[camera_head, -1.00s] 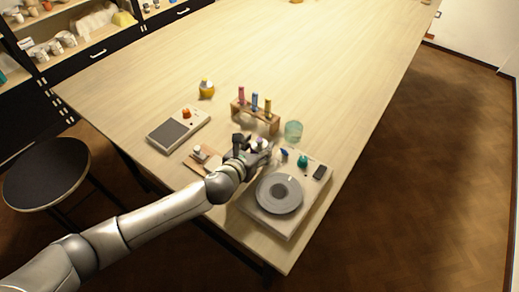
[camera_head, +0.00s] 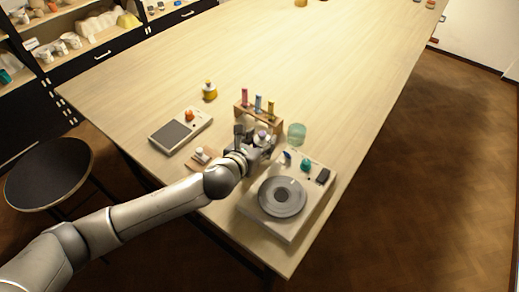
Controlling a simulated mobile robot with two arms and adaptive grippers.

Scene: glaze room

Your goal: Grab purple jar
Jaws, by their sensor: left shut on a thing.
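The purple jar (camera_head: 262,134) shows as a small purple and pale shape between the fingers of my left gripper (camera_head: 257,139), mostly hidden by them. My left gripper is shut on it, just in front of the test tube rack and behind the turntable device. I cannot tell whether the jar is clear of the table. My right gripper is not in view.
The wooden rack (camera_head: 245,109) holds coloured tubes. A teal glass (camera_head: 296,133) stands to its right. The turntable device (camera_head: 268,224) is at the table's front corner. The table's far part is mostly clear.

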